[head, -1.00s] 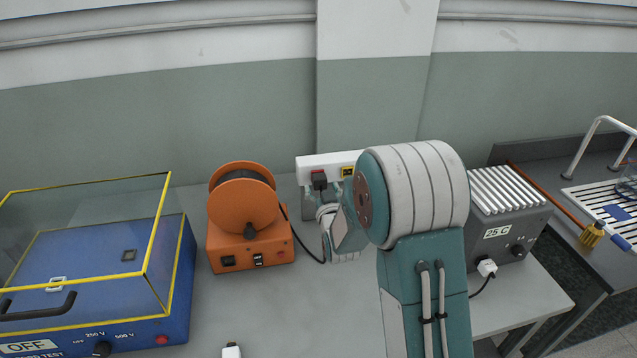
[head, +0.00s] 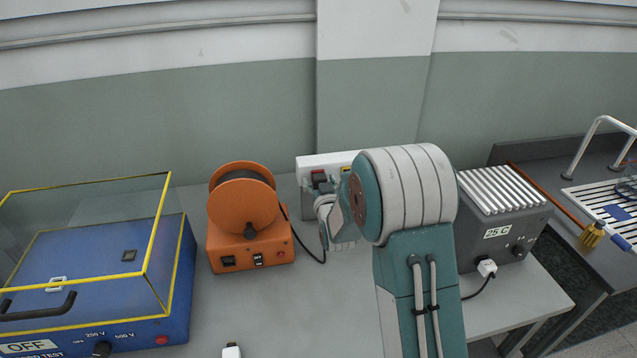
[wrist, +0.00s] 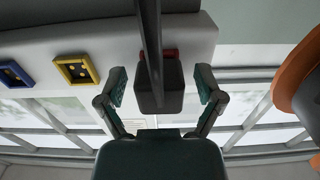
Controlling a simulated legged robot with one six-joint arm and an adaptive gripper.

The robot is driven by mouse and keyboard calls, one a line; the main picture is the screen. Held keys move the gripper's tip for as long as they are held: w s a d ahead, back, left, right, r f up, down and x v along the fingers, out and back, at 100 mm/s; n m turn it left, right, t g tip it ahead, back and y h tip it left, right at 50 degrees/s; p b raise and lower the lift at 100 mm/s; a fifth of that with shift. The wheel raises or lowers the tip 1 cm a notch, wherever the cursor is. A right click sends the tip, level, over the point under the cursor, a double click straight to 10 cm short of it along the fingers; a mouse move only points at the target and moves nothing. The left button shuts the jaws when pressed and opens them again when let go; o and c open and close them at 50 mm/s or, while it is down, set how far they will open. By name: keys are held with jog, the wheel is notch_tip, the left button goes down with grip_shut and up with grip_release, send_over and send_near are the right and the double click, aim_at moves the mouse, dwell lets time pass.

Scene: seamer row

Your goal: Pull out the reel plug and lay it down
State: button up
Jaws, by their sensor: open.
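The reel plug (wrist: 168,88) is a dark block in the wrist view, seated at the red socket of the white socket strip (wrist: 195,40). My gripper (wrist: 160,86) is open, with one finger on each side of the plug and a visible gap on both sides. In the head view the plug (head: 326,188) is partly covered by my wrist. The orange reel (head: 245,215) stands on the bench left of the strip, its black cable looping toward the plug.
A yellow socket (wrist: 76,70) and a blue one sit beside the plug on the strip. A blue test box (head: 180,290) with a clear cover stands left. A grey heater unit (head: 500,230) stands right. The bench (head: 300,310) before the reel is mostly clear.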

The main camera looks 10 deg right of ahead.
dwell(0.4)
grip_shut()
jog(key=shift+s, duration=0.15)
jog(key=shift+s, duration=2.85)
